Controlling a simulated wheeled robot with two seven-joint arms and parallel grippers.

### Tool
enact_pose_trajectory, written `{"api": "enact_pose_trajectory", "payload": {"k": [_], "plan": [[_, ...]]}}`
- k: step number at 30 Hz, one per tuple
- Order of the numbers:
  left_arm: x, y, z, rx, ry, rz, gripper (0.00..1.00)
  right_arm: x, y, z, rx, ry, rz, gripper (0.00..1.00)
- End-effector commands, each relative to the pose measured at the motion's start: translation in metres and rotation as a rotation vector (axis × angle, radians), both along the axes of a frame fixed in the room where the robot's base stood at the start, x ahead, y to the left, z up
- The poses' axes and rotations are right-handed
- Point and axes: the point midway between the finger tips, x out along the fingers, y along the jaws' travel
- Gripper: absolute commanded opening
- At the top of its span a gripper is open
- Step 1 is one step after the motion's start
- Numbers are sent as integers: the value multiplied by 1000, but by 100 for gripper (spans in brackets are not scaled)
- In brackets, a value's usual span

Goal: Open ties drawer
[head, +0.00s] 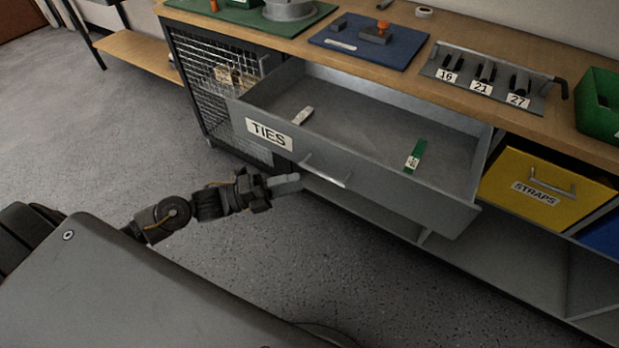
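The grey ties drawer (376,183), labelled TIES, is pulled well out from under the bench top. Its inside shows, with a small pale piece (303,115) at the left and a green labelled strip (415,156) at the right. A bar handle (326,172) is on its front. My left gripper (285,184) is in front of the drawer, just left of and below the handle, and appears apart from it. Its fingers are seen edge-on, so I cannot tell whether they are open. My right gripper is not in view.
A yellow STRAPS drawer (545,189) sits to the right, closed. A mesh-sided cage (217,88) stands left of the ties drawer. The bench top holds a blue mat (350,43), a numbered tool rack (488,85) and a green bin (598,104). The floor at left is clear.

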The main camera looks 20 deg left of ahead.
Motion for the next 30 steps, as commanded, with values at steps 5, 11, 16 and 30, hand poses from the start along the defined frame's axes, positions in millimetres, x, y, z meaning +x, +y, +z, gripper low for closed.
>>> {"api": "enact_pose_trajectory", "payload": {"k": [5,11,16,30], "plan": [[-13,18,-4,1,1,1,32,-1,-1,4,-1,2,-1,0],[-16,22,-4,-1,-1,0,32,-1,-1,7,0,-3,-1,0],[-16,22,-3,0,-1,0,32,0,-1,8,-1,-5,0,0],[-1,32,-24,-13,193,80,32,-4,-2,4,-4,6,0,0]]}}
